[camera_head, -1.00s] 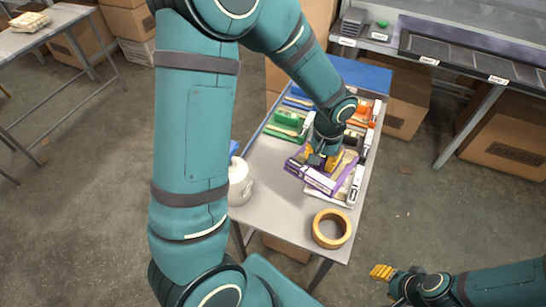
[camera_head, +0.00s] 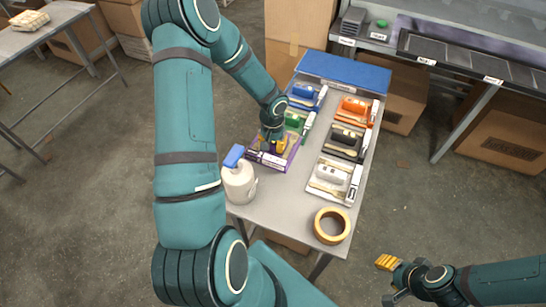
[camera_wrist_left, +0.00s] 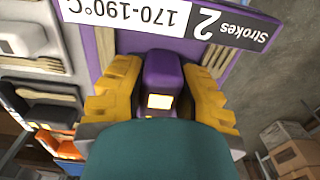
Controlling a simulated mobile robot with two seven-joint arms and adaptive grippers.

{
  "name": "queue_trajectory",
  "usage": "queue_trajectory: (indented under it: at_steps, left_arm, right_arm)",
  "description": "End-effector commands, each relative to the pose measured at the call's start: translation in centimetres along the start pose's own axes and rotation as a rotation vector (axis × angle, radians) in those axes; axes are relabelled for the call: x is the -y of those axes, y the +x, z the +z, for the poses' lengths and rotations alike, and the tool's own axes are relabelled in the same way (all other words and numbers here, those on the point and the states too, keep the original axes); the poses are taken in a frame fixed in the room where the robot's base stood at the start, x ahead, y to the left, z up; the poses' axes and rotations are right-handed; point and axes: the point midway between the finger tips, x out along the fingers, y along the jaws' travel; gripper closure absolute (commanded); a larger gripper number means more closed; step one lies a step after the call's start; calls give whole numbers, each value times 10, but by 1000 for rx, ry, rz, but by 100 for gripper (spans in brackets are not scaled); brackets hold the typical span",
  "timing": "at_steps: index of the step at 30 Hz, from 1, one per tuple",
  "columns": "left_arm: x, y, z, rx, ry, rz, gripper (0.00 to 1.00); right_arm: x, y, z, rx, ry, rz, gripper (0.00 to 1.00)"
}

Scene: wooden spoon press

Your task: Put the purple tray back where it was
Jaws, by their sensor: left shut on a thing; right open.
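The purple tray (camera_head: 252,157) is at the front of the left column on the table, just in front of the green tray (camera_head: 291,124). It carries a white label (camera_wrist_left: 190,16) reading "Strokes 2" and "170-190°C". My left gripper (camera_head: 273,143) is over the tray with its yellow fingers closed on the tray's purple block (camera_wrist_left: 161,78), seen between them in the left wrist view. I cannot tell whether the tray touches the table. My right gripper (camera_head: 389,281) is open and empty, off the table at the lower right.
A white bottle with a blue top (camera_head: 239,182) stands close to the purple tray's front left. The blue tray (camera_head: 305,95) is behind the green one. Orange, black and white trays (camera_head: 330,185) fill the right column. A tape roll (camera_head: 332,226) lies at the front right.

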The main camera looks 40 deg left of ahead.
Motion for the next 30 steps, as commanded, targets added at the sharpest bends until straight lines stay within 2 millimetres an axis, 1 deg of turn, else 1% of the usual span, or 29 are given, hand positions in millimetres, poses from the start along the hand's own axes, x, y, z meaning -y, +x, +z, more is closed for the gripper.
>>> queue_trajectory:
  at_steps: [1,3,10,16,24,29,30]
  left_arm:
    - [0,11,0,2,-1,1,100]
    - [0,19,0,1,1,0,100]
    - [0,35,0,0,-1,0,100]
    - [0,61,0,1,-1,0,100]
    - [0,62,0,-1,-1,0,100]
    - [0,66,0,-1,0,-1,100]
    - [0,66,0,0,-1,0,55]
  right_arm:
    - [-1,3,1,2,-1,0,53]
    - [-2,4,2,4,-1,0,53]
    - [-2,6,3,6,-2,-1,53]
    - [-4,10,5,10,-3,-1,53]
    - [-4,10,5,11,-4,-1,53]
    - [-5,14,7,14,-5,-2,53]
    - [-5,13,7,14,-4,-2,53]
